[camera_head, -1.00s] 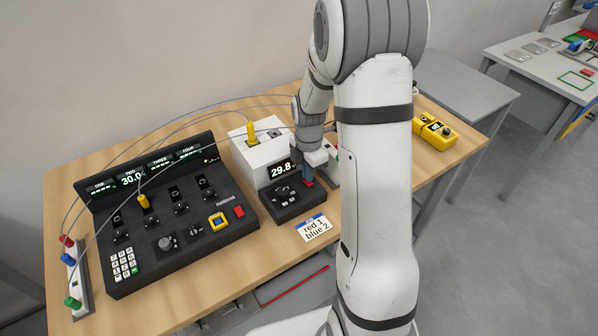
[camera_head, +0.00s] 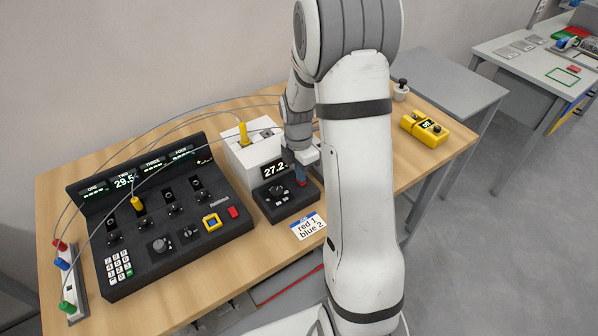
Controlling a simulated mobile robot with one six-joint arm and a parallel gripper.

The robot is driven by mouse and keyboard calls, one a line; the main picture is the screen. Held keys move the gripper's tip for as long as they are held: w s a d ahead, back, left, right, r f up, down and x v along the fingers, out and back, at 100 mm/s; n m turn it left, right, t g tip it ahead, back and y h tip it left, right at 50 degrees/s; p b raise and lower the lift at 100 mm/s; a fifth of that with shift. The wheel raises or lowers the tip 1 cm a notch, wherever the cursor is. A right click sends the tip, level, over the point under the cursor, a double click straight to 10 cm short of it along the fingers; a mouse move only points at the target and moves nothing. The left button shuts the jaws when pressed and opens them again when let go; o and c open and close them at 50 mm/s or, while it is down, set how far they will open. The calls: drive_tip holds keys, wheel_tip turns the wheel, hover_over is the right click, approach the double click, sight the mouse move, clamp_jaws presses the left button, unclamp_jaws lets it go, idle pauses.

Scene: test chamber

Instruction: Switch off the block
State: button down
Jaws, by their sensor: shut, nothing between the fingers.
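The block (camera_head: 249,160) is a white box with a black front panel on the wooden table. Its display (camera_head: 276,169) reads 27.2, and a dial (camera_head: 277,192) sits on the panel below it. A yellow-handled probe (camera_head: 243,133) stands in its top. My gripper (camera_head: 301,178) points down at the right end of the panel, close to a small red part (camera_head: 302,183) there. The fingers are shut with nothing held. Whether they touch the red part, and how it is set, I cannot tell.
A black four-channel console (camera_head: 170,235) with cables stands to the left, its TWO display near 29.5. A label card (camera_head: 308,226) lies in front of the block. A yellow device (camera_head: 425,129) and a grey pot (camera_head: 401,89) stand to the right. My arm hides part of the table.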

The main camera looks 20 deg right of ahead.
drive_tip(key=shift+s+f+g, duration=0.3)
drive_tip(key=shift+s+f, duration=0.35)
drive_tip(key=shift+s, duration=0.15)
drive_tip(key=shift+r, duration=0.1)
drive_tip(key=r+p, duration=0.1)
drive_tip(key=r, duration=0.1)
drive_tip(key=w+r+p, duration=0.1)
drive_tip(key=r, duration=0.3)
drive_tip(key=shift+w+p, duration=0.35)
drive_tip(key=shift+p, duration=0.05)
wheel_tip(320, 180, up, 9)
drive_tip(key=b, duration=0.2)
drive_tip(key=shift+w, duration=0.35)
drive_tip(key=shift+a, duration=0.1)
